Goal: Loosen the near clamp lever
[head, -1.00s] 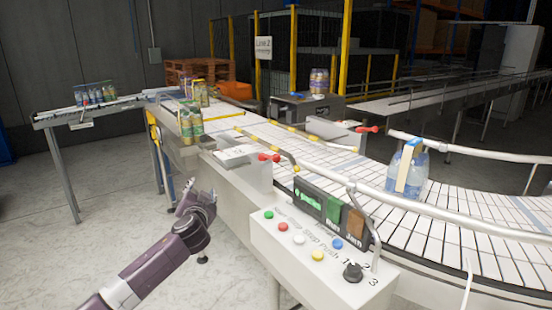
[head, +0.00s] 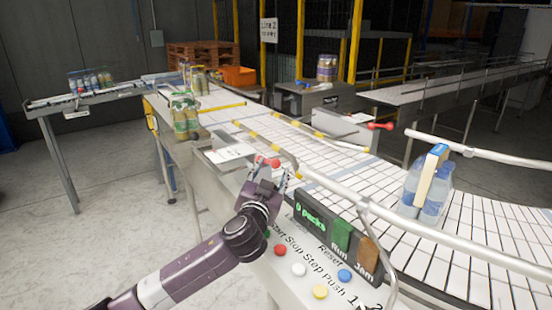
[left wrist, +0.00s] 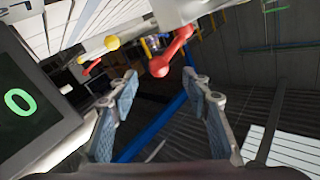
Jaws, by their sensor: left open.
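The near clamp lever (head: 268,162) is red with rounded ends and sits at the near edge of the conveyor, partly hidden behind my left gripper. My left gripper (head: 270,178) is open and empty, just in front of and below the lever in the head view. In the left wrist view the red lever (left wrist: 171,54) lies beyond the open fingertips (left wrist: 160,85), near the top centre. No contact is visible. A second red clamp lever (head: 380,126) stands farther off, across the conveyor. My right gripper does not show.
A control panel with coloured buttons (head: 298,270) and a display box (head: 338,237) stand right of my gripper. A curved guide rail (head: 330,186) runs close beside it. A bottle pack (head: 427,183) stands on the white conveyor (head: 480,232). Floor at left is clear.

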